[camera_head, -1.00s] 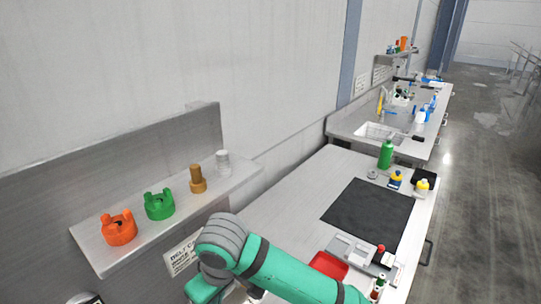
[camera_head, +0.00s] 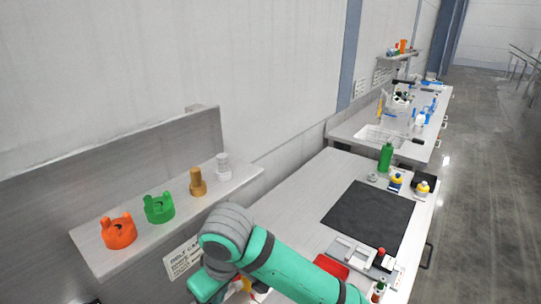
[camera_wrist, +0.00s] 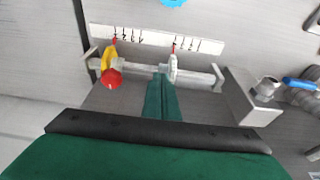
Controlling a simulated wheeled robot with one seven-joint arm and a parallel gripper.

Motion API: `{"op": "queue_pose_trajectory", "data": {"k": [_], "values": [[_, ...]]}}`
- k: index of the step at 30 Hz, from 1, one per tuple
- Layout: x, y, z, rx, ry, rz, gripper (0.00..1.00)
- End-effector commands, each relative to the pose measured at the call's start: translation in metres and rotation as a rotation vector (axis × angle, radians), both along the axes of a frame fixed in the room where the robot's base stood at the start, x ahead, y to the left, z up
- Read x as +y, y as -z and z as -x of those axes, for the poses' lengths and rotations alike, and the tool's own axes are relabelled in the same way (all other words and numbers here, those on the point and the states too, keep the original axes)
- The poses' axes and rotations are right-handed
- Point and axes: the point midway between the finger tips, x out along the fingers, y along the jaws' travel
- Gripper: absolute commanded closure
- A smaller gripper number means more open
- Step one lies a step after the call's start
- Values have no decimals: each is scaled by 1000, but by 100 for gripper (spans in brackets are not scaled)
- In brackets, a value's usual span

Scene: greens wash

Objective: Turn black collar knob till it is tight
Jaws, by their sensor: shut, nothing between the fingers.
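My gripper (camera_wrist: 160,84) shows in the wrist view as green fingers pressed together, with no gap between them. Its tips are at a horizontal grey bar, just left of and below a pale ribbed wheel (camera_wrist: 173,68); I cannot tell whether they touch. I cannot clearly make out a black collar knob; part of the bar is hidden behind the fingers. A red knob (camera_wrist: 111,78) with a yellow part (camera_wrist: 109,56) sits on the bar to the left. In the head view my gripper is hidden behind my own arm.
A white marked plate (camera_wrist: 155,39) runs behind the bar. A grey block with a metal fitting (camera_wrist: 266,88) and a blue-handled part (camera_wrist: 300,83) stand to the right. In the head view, a shelf (camera_head: 90,240) holds coloured parts, and a black mat (camera_head: 368,218) lies clear on the bench.

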Motion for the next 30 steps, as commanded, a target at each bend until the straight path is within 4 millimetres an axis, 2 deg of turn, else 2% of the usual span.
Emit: {"op": "queue_pose_trajectory", "data": {"k": [9, 18, 20, 24, 25, 30], "values": [[0, -30, 0, -1, 0, 2, 100], [0, -33, 0, 1, 0, 1, 100], [0, -33, 0, 1, 0, 1, 88], [0, -33, 0, 1, 0, 1, 55], [0, -33, 0, 1, 0, 1, 50], [-9, -37, -8, -16, 26, -24, 50]]}}
